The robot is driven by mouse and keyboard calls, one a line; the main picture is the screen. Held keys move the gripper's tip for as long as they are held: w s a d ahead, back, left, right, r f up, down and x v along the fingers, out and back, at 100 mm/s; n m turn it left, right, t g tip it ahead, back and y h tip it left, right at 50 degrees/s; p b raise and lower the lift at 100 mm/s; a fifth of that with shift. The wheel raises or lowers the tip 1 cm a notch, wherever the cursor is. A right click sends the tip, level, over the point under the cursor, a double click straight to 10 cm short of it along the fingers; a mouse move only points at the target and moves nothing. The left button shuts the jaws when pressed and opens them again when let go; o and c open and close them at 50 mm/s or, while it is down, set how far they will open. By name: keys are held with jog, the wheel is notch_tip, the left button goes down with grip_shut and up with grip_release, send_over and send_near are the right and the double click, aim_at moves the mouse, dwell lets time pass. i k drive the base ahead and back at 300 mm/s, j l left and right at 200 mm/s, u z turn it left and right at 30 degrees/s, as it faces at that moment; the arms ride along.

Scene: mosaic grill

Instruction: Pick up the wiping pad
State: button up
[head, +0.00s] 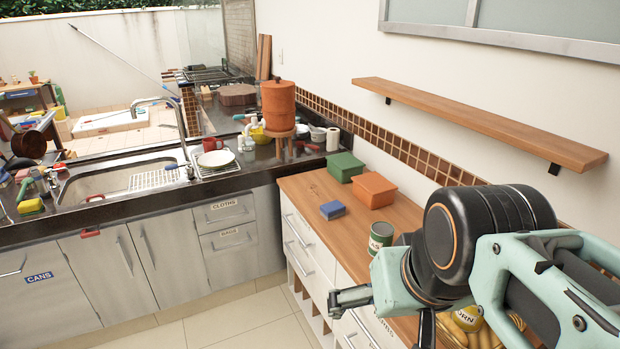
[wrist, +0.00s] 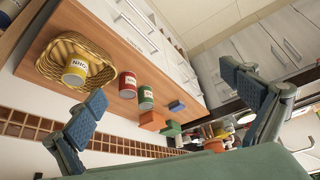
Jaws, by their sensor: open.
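A small blue block-shaped pad (head: 332,209), which looks like the wiping pad, lies flat on the wooden counter (head: 318,188) near its front edge. It also shows in the wrist view (wrist: 177,106), beyond my fingers and apart from them. My gripper (head: 380,318) is at the near end of the counter, nearer to the camera than the pad. In the wrist view my gripper (wrist: 165,108) has its two fingers spread wide with nothing between them.
An orange box (head: 373,190) and a green box (head: 345,167) stand behind the pad. A green can (head: 380,236), a red can (wrist: 127,85) and a wicker basket (wrist: 98,49) holding a yellow can (wrist: 75,70) are nearer. A wall shelf (head: 480,123) hangs above. A yellow-green sponge (head: 30,207) lies by the sink.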

aim_at(331, 211)
jog(key=i+j+z, duration=0.15)
jog(key=z, duration=0.65)
jog(key=i+j+z, duration=0.25)
jog(key=j+z, duration=0.3)
jog(key=j, duration=0.15)
jog(key=i+j, duration=0.1)
jog(key=j, duration=0.3)
jog(key=i+j+z, duration=0.15)
jog(key=j, duration=0.6)
jog(key=i+j+z, duration=0.15)
jog(key=j, duration=0.9)
jog(key=k+l, duration=0.15)
jog(key=k, duration=0.25)
jog(key=k+l+z, duration=0.1)
jog(key=k, duration=0.3)
